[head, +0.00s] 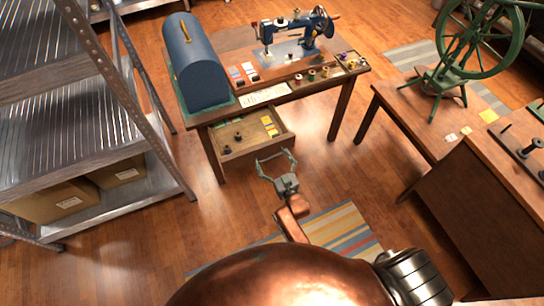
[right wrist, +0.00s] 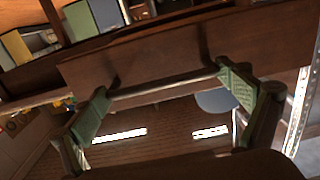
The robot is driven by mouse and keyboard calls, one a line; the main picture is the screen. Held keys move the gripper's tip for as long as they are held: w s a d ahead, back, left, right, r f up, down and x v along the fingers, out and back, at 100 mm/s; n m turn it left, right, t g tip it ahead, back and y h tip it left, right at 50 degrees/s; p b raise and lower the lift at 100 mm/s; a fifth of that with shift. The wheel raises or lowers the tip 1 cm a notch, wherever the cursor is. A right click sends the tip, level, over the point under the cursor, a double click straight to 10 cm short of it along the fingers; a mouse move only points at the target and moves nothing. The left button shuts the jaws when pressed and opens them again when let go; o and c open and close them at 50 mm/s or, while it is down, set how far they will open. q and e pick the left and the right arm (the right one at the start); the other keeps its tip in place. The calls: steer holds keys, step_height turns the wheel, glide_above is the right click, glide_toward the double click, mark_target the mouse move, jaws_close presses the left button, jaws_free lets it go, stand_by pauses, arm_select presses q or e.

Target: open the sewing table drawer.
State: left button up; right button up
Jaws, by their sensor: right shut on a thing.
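The sewing table (head: 225,112) stands at the upper middle of the head view. Its wooden drawer (head: 228,156) is pulled out toward me, with small coloured packets and dark spools inside. My right gripper (head: 275,160) is at the drawer's front. In the right wrist view its two green-padded fingers (right wrist: 168,98) stand at the ends of a thin metal bar handle (right wrist: 165,84), shut on it. The drawer front (right wrist: 160,48) runs across that view just beyond the handle. My left gripper is not in view.
A blue sewing machine (head: 297,35) and a blue domed case (head: 195,62) stand on the table. Metal shelving (head: 125,65) is at the left. Another wooden table (head: 410,108) with a green spinning wheel (head: 482,40) is at the right. A striped rug (head: 345,232) lies on the floor.

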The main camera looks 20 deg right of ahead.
steer(key=o, duration=1.4)
steer(key=shift+a, duration=0.1)
steer(key=s, duration=1.2)
steer(key=shift+d, duration=0.3)
steer(key=shift+f, duration=0.1)
